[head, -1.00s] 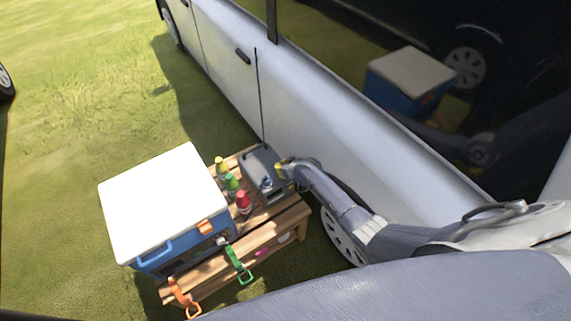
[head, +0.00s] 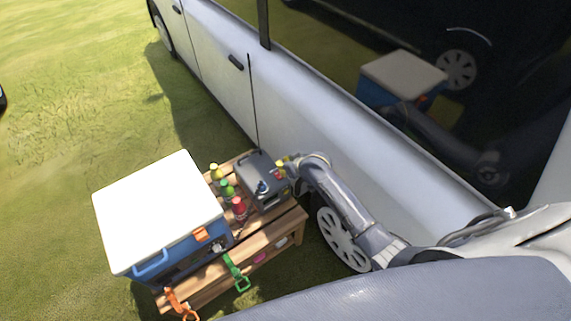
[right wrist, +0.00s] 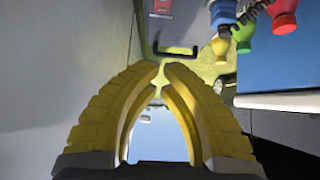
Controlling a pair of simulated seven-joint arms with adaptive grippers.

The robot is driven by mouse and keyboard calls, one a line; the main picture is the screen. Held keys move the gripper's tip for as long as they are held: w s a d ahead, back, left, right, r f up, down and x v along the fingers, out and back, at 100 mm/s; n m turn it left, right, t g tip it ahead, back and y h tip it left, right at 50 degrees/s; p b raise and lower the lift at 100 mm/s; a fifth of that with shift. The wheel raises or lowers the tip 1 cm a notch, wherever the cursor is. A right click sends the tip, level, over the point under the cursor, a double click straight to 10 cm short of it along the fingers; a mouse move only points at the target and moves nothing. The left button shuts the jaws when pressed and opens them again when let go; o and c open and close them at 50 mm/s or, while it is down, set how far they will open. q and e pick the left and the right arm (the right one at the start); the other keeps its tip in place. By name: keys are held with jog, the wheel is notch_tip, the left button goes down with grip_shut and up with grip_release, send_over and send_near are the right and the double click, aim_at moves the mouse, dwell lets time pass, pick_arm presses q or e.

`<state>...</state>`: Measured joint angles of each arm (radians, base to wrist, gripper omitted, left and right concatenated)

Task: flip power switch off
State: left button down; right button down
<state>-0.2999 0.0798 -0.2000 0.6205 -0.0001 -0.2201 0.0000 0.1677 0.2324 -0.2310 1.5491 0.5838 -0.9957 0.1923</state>
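A grey box with a handle and a tall thin antenna (head: 262,187) stands on the wooden bench beside the car. It is the likely place of the power switch, but no switch can be made out. A small blue part sits on its near side. My right gripper (head: 283,164) is at the far right edge of this box; whether it touches is unclear. In the right wrist view its yellow fingers (right wrist: 160,72) curve inward to nearly meeting tips, with nothing visible between them. My left gripper is not in view.
A blue cooler with a white lid (head: 160,210) stands left of the box. Between them are yellow, green and red bottles (head: 239,209). Orange and green straps hang at the bench front (head: 262,243). The white car (head: 300,105) closes off the right side. Open grass lies left.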

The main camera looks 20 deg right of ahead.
jog(key=shift+s+d+r, duration=0.1)
jog(key=shift+s+r, duration=0.25)
jog(key=shift+r, duration=0.1)
dwell(0.3)
